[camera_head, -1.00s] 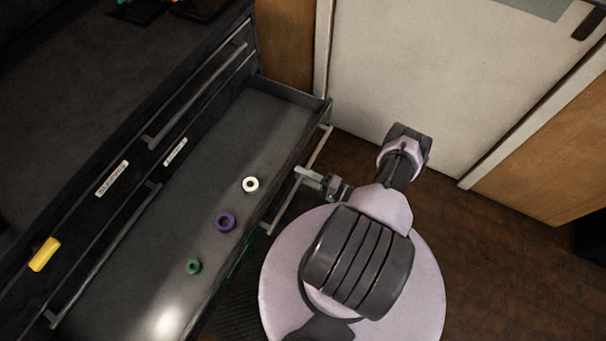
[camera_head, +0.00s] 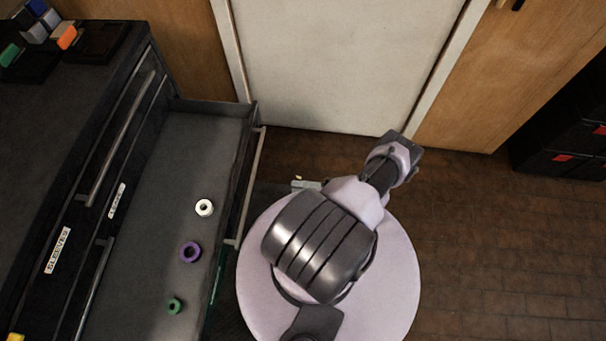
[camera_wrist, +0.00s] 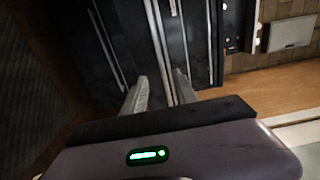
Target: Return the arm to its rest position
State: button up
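My arm is folded above my round pale base in the head view. My gripper is mostly hidden behind the arm there; only a small pale part (camera_head: 305,184) shows, right of the open drawer's handle. In the wrist view, the two fingers of my gripper (camera_wrist: 158,88) stand apart with nothing between them. They point toward dark cabinet fronts with long handles.
An open drawer (camera_head: 218,125) holds a white ring (camera_head: 204,207), a purple ring (camera_head: 190,251) and a green ring (camera_head: 175,306). Its side and handle are close to my base. A pale door (camera_head: 330,60) stands behind. Brown floor (camera_head: 480,230) is clear at right.

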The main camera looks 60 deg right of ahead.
jog(key=shift+s+d, duration=0.15)
jog(key=shift+s, duration=0.35)
